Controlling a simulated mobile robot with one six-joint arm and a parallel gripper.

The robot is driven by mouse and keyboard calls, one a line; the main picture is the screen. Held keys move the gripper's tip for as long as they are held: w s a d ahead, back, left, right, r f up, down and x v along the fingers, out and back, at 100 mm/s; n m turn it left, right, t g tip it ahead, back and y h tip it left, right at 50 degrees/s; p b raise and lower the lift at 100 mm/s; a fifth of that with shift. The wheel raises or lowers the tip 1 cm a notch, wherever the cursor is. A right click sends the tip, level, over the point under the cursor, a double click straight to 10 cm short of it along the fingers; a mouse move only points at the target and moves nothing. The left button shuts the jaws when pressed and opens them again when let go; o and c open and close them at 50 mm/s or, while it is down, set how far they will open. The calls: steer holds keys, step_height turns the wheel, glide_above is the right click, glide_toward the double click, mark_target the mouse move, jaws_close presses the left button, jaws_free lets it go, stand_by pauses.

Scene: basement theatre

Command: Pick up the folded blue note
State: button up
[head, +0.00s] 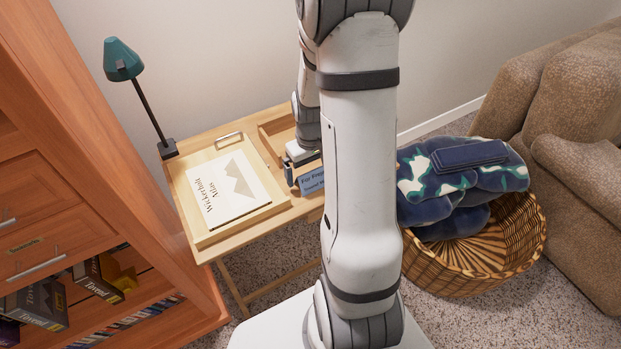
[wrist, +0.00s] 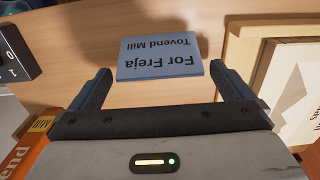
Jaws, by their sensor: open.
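The folded blue note (wrist: 160,57) stands out in the wrist view, with the upside-down words "For Freja" and "Tovend Mill" on it. In the head view the note (head: 311,180) is at the side table's front right, partly hidden by my arm. My gripper (wrist: 159,70) is open, with one dark finger to each side of the note and a gap on both sides. The note's near edge lies between the fingertips in the picture; I cannot tell the height gap. In the head view my gripper (head: 302,158) is just behind the note, mostly hidden.
The wooden side table (head: 222,247) holds a tray (head: 208,240) with a white atlas (head: 228,190), and a teal lamp (head: 122,60). A black box (wrist: 15,55) and an orange book (wrist: 45,140) are left in the wrist view. A blanket basket (head: 460,270) stands at right.

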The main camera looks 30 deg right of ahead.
steer(key=shift+f, duration=0.6)
steer(key=shift+c, duration=0.6)
steer(key=c, duration=0.9)
